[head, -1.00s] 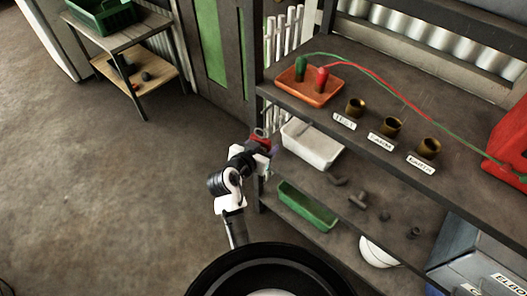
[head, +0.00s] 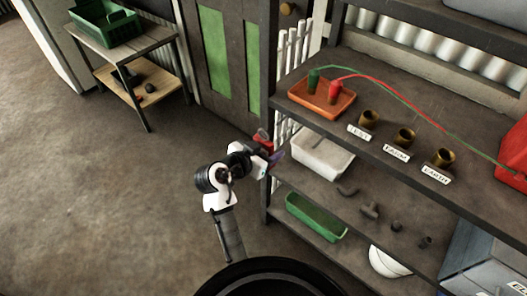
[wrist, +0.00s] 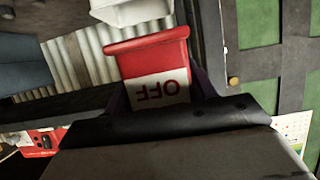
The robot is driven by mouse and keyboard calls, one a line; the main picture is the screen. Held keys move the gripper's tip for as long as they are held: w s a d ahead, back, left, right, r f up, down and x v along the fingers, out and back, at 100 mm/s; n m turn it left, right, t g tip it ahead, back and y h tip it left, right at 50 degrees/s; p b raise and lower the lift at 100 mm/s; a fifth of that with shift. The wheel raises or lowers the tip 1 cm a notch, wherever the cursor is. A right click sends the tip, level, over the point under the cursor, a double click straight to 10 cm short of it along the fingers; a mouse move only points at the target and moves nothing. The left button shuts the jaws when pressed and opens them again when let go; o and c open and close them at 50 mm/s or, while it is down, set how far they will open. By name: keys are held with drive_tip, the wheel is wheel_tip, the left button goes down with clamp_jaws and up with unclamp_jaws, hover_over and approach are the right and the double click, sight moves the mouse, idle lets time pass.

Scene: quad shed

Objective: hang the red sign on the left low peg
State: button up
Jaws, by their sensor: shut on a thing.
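The red sign is held in my gripper. In the wrist view the red sign (wrist: 150,58) has a red top and a white lower band with "OFF" upside down. The purple fingers of my gripper (wrist: 163,92) lie on either side of it. In the head view my gripper (head: 269,147) is raised at the left end of the shelving, and only a small red part of the sign shows. I cannot make out the left low peg in either view.
Shelving (head: 455,120) fills the right, with an orange tray (head: 335,108), brass cups, a white bin (head: 322,158) and a green tray (head: 315,218). A green-panelled door (head: 232,75) stands behind. A small table (head: 125,48) is at left. The floor at left is clear.

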drive_tip(key=r+x, duration=0.1)
drive_tip(key=x, duration=0.6)
drive_tip(key=shift+w+d+b, duration=0.4)
drive_tip(key=shift+w+b, duration=0.05)
drive_tip(key=shift+w, duration=0.15)
drive_tip(key=shift+r, duration=0.15)
idle(0.6)
drive_tip(key=o, duration=1.1)
drive_tip(key=shift+s, duration=0.1)
